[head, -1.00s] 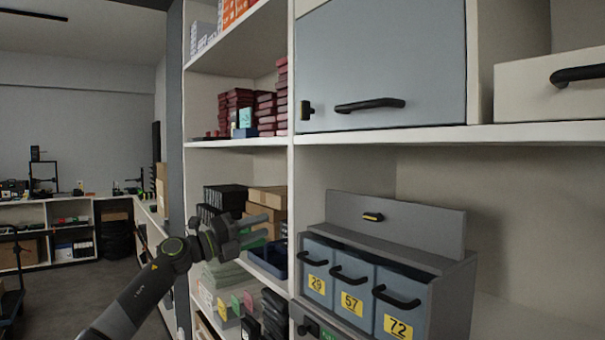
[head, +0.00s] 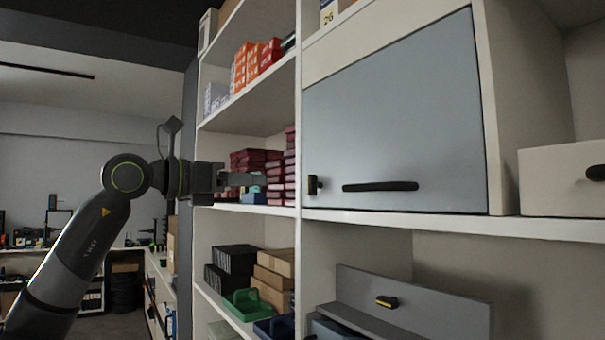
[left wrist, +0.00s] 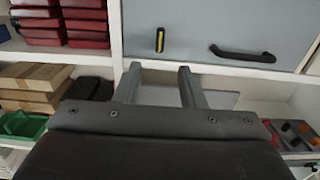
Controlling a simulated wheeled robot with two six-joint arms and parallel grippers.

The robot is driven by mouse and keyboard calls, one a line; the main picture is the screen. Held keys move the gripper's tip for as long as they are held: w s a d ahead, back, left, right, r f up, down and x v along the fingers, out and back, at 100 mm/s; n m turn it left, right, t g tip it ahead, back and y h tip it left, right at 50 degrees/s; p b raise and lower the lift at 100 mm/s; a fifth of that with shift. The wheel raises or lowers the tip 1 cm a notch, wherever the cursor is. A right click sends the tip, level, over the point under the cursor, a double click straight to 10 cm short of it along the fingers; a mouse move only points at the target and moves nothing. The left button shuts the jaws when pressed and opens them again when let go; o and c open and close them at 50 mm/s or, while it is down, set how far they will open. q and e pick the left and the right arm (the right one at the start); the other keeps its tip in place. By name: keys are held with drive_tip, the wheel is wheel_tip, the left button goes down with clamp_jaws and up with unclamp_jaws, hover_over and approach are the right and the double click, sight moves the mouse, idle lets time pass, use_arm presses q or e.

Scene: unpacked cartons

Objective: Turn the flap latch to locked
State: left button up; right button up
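The grey flap (head: 395,125) is closed at the front of an upper shelf compartment. Its small black latch (head: 314,186) is upright at the flap's lower left, left of the black bar handle (head: 380,187). In the left wrist view the latch (left wrist: 160,40) shows a yellow stripe and stands upright, beyond the fingertips. My left gripper (head: 262,180) is to the left of the latch in the head view, at about its height, apart from it. In the left wrist view its two fingers (left wrist: 158,78) are spread with nothing between them. My right gripper is not in view.
A shelf edge (head: 420,222) runs just below the flap. Below it stands a grey unit (head: 415,310) with a black and yellow latch (head: 387,302). Dark red boxes (head: 255,160) fill the shelf behind my gripper. A white drawer (head: 560,180) is at right.

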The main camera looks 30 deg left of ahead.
sight(308, 183)
use_arm(q)
drive_tip(key=p+x, duration=0.5)
drive_tip(key=x, duration=0.6)
drive_tip(key=shift+s+r, duration=0.1)
drive_tip(key=shift+r, duration=0.1)
drive_tip(key=shift+w+d+f+p, duration=0.15)
drive_tip(key=shift+w+d+p, duration=0.15)
drive_tip(key=shift+w, duration=0.35)
clamp_jaws()
